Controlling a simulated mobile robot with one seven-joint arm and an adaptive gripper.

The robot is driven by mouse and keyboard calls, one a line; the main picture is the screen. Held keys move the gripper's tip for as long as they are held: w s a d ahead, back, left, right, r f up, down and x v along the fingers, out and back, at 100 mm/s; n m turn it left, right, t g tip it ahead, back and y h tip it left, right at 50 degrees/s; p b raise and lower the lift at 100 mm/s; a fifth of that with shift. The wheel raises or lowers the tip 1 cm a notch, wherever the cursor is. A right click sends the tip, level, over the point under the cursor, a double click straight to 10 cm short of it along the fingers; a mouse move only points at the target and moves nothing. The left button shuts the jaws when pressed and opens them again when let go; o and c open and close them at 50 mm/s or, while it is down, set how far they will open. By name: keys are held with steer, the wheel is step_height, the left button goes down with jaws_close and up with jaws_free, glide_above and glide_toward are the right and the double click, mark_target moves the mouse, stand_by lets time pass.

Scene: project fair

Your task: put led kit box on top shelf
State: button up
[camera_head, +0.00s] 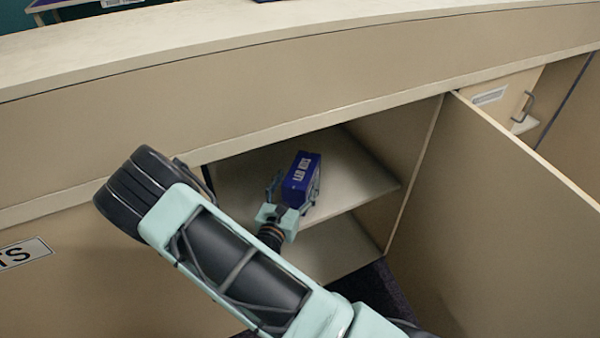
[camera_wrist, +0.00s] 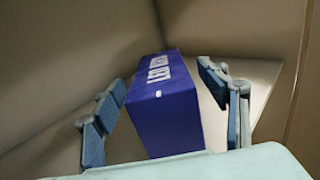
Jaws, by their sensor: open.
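The LED kit box (camera_head: 301,178) is a blue box with white lettering, standing on the upper shelf (camera_head: 352,178) inside the open cabinet. My gripper (camera_head: 293,190) reaches into the cabinet, with its fingers open on either side of the box. In the wrist view the box (camera_wrist: 166,108) sits between the two blue-padded fingers of my gripper (camera_wrist: 168,112), with a visible gap on each side. The box's lower front edge is partly hidden by my gripper's body.
The cabinet's open door (camera_head: 500,210) stands to the right. A lower shelf board (camera_head: 335,247) lies beneath the upper one. The counter (camera_head: 250,35) runs above the opening. A drawer or door with a handle (camera_head: 524,105) is at the far right.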

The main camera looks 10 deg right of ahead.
steer(key=p+v, duration=0.1)
steer(key=v, duration=0.7)
steer(key=shift+s+a, duration=0.1)
steer(key=shift+s, duration=0.1)
steer(key=shift+p, duration=0.3)
